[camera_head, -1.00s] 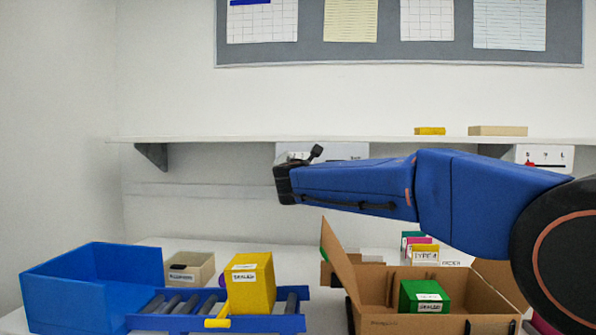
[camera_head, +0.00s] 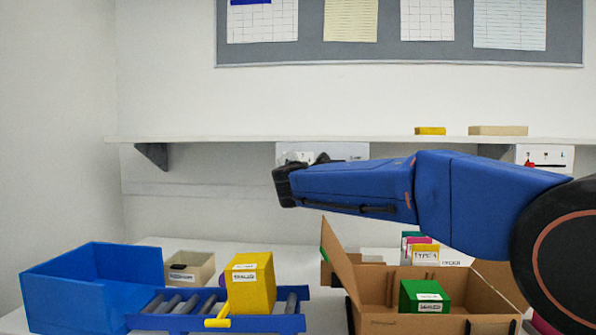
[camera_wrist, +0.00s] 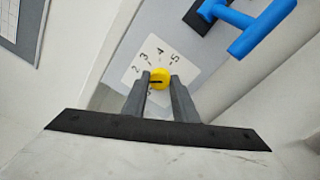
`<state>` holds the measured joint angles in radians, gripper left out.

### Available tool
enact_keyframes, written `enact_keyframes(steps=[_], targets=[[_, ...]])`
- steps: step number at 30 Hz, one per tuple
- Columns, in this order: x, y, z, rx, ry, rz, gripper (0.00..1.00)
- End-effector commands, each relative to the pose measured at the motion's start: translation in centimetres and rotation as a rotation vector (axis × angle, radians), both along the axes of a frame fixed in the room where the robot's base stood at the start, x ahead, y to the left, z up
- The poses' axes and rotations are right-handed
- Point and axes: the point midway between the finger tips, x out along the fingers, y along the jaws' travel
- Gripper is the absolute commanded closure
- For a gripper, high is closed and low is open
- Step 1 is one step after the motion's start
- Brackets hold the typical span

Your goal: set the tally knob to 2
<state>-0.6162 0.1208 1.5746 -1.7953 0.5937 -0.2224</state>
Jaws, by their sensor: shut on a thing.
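The yellow tally knob (camera_wrist: 162,73) sits on a white dial plate (camera_wrist: 151,62) in the wrist view. The numbers 2, 3, 4 and 5 show around it; the lower part of the dial is hidden by my fingers. A dark line on the knob points left, lower than the 2; the exact number it meets is unclear. My gripper (camera_wrist: 160,82) is shut on the knob, one finger on each side. In the head view, my arm's dark end (camera_head: 284,187) is before the wall panel (camera_head: 350,151) under the shelf, and the knob is hidden.
A blue handle (camera_wrist: 248,32) on a dark base stands close to the dial at upper right in the wrist view. The shelf (camera_head: 230,139) runs above my arm. Below are a blue bin (camera_head: 65,300), a yellow box (camera_head: 250,283) on rollers and an open carton (camera_head: 375,285).

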Motion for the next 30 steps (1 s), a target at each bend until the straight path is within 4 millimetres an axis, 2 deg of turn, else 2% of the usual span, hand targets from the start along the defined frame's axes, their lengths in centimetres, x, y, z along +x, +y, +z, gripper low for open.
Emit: enact_keyframes(steps=[15,30], targets=[[0.01,-0.01,-0.20,0.310,-0.009,-0.002,0.97],[0.01,0.01,-0.25,0.359,-0.011,-0.001,0.97]])
